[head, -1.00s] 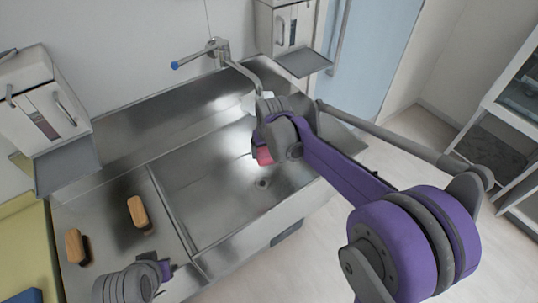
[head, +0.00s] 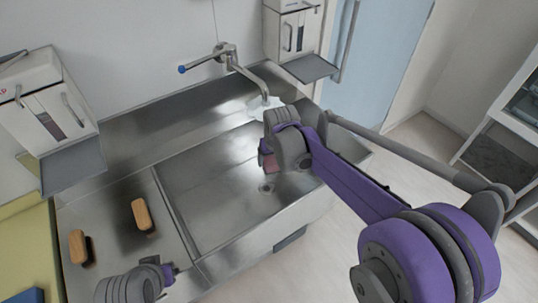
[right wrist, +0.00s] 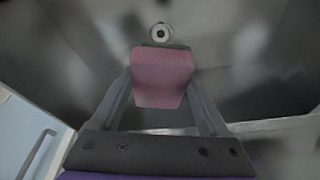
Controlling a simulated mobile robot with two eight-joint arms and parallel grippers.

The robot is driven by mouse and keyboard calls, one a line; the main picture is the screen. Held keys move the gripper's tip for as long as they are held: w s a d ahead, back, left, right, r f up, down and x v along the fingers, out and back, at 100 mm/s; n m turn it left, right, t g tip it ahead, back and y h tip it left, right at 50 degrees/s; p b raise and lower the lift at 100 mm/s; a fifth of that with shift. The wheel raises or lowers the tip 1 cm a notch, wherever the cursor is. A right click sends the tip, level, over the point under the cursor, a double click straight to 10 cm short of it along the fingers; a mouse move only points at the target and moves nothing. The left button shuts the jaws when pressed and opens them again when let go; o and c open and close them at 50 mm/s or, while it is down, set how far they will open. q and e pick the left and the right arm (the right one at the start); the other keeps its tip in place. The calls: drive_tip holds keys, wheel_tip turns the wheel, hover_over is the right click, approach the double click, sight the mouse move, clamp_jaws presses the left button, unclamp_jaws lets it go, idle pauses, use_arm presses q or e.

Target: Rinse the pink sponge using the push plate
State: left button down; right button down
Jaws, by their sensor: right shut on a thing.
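The pink sponge (head: 271,163) is in my right gripper (head: 268,158), inside the sink basin (head: 215,190). In the right wrist view the sponge (right wrist: 162,78) sits between both fingers, with the drain (right wrist: 160,33) beyond it. The tap spout (head: 262,88) ends just behind the gripper, with a pale patch below it; I cannot tell if this is water. A dark plate (head: 290,239) on the sink's front face looks like the push plate. My left gripper (head: 170,273) is low over the front left of the counter; its jaw opening is unclear.
Two wooden-backed brushes (head: 142,214) (head: 78,246) lie on the left drainboard. Wall dispensers with grey trays (head: 73,165) (head: 310,68) flank the sink. A yellow surface (head: 28,240) is at far left. Floor at the right is clear.

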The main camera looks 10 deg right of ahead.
use_arm(q)
drive_tip(key=shift+s+f, duration=0.1)
drive_tip(key=shift+f, duration=0.05)
use_arm(e)
drive_tip(key=s, duration=0.6)
drive_tip(key=shift+d, duration=0.45)
idle(0.9)
